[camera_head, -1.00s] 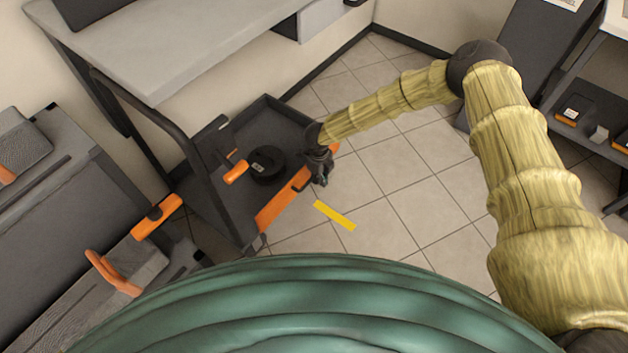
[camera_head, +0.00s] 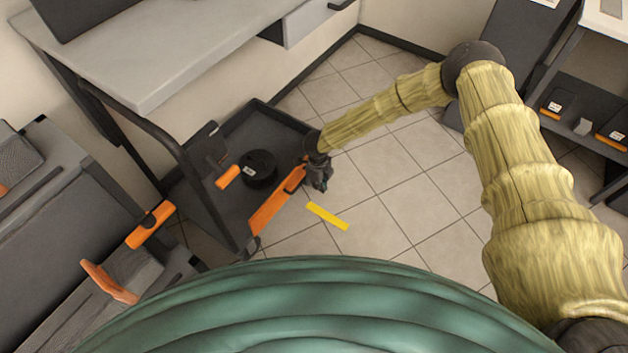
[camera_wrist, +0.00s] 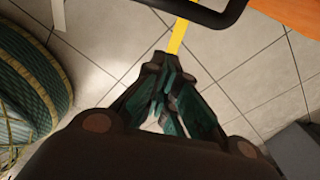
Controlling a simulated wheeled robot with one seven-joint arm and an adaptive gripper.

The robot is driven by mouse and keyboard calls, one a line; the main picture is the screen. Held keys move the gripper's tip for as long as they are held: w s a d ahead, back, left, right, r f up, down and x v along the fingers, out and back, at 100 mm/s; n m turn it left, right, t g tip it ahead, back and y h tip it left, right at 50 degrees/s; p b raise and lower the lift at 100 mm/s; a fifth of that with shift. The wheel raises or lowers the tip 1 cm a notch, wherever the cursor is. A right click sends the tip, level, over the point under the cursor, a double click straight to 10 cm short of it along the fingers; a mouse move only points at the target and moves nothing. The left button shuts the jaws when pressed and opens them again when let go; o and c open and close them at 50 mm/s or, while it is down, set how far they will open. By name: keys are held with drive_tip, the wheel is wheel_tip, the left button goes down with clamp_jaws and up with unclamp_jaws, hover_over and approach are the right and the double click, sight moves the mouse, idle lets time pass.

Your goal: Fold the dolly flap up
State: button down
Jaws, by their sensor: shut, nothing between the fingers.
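The dolly (camera_head: 222,192) is a dark tray cart in the head view, left of centre. Its orange flap (camera_head: 272,206) runs along the tray's near right edge, with a dark handle (camera_head: 296,180) near its far end. I cannot tell the flap's exact angle. My gripper (camera_head: 320,184) is beside that far end, over the floor. In the wrist view my gripper (camera_wrist: 168,72) is shut and empty, pointing at the floor. The black handle (camera_wrist: 212,20) and an orange panel edge (camera_wrist: 290,12) show just beyond the fingertips. Whether they touch is unclear.
A black round object (camera_head: 259,168) lies in the dolly's tray. A yellow strip (camera_head: 328,216) lies on the tiled floor. A grey table (camera_head: 150,60) stands behind, dark cases (camera_head: 60,250) at left, a shelf (camera_head: 585,120) at right. The middle floor is clear.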

wheel_tip(320, 180, up, 10)
drive_tip(key=a, duration=0.1)
drive_tip(key=s+d+r+n+t+p, duration=0.15)
drive_tip(key=s+d+n+p, duration=0.25)
drive_tip(key=s+d+n, duration=0.65)
drive_tip(key=s+d+r+n+t+p, duration=0.1)
drive_tip(key=s+d+r+n+p, duration=0.15)
drive_tip(key=s+n+p, duration=0.9)
drive_tip(key=s+d+r+n+g+b, duration=0.1)
drive_tip(key=s+d+r+b, duration=0.1)
drive_tip(key=s, duration=0.7)
drive_tip(key=s+d+r+n+g+b, duration=0.1)
drive_tip(key=s+d+r+n+b, duration=0.1)
drive_tip(key=s+r, duration=0.3)
drive_tip(key=s+d, duration=0.1)
drive_tip(key=s, duration=0.3)
drive_tip(key=shift+r, duration=0.25)
